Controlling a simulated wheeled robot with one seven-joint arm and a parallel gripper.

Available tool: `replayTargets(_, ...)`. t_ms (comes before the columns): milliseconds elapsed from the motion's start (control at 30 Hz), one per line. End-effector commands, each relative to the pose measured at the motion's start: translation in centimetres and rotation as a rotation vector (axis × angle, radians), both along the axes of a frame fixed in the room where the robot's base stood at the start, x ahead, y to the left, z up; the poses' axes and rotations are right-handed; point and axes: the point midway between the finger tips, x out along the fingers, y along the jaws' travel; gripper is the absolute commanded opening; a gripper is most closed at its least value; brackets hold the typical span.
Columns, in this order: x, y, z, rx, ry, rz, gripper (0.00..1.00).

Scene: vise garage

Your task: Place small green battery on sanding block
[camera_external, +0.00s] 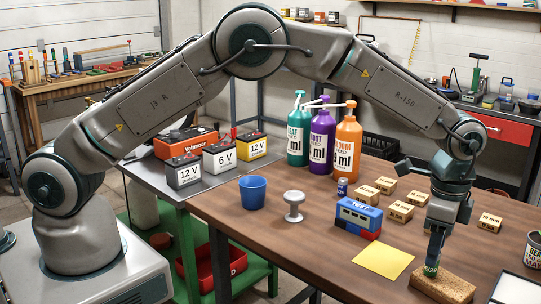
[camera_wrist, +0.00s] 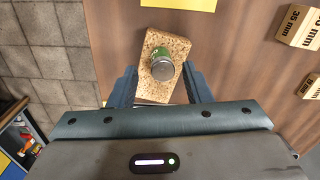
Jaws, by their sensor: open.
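The small green battery (camera_wrist: 162,66) stands on the cork-coloured sanding block (camera_wrist: 152,44) in the wrist view, with its metal end facing the camera. In the external view the battery (camera_external: 431,269) shows as a small green piece under my gripper, on the sanding block (camera_external: 452,285) at the table's front right. My gripper (camera_wrist: 157,80) is open, with one finger on each side of the battery and a visible gap to each. In the external view my gripper (camera_external: 432,258) points down just above the block.
A yellow sheet (camera_external: 382,261) lies left of the block. A blue tester box (camera_external: 359,218), several wooden blocks (camera_external: 400,211), a blue can (camera_external: 342,187), a grey spool (camera_external: 294,206) and a blue cup (camera_external: 252,191) stand farther back. A tin (camera_external: 533,249) is at the right edge.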

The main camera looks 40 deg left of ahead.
Motion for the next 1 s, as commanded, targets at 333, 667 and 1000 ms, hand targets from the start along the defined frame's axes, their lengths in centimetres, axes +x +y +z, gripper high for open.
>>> replayTargets(333,0.1,0.0,7.1,-0.003,-0.002,0.0,0.45)
replayTargets(667,0.0,0.0,9.1,0.0,0.0,0.0,0.45)
replayTargets(1000,2.2,9.7,14.7,-0.035,-0.031,0.231,0.45)
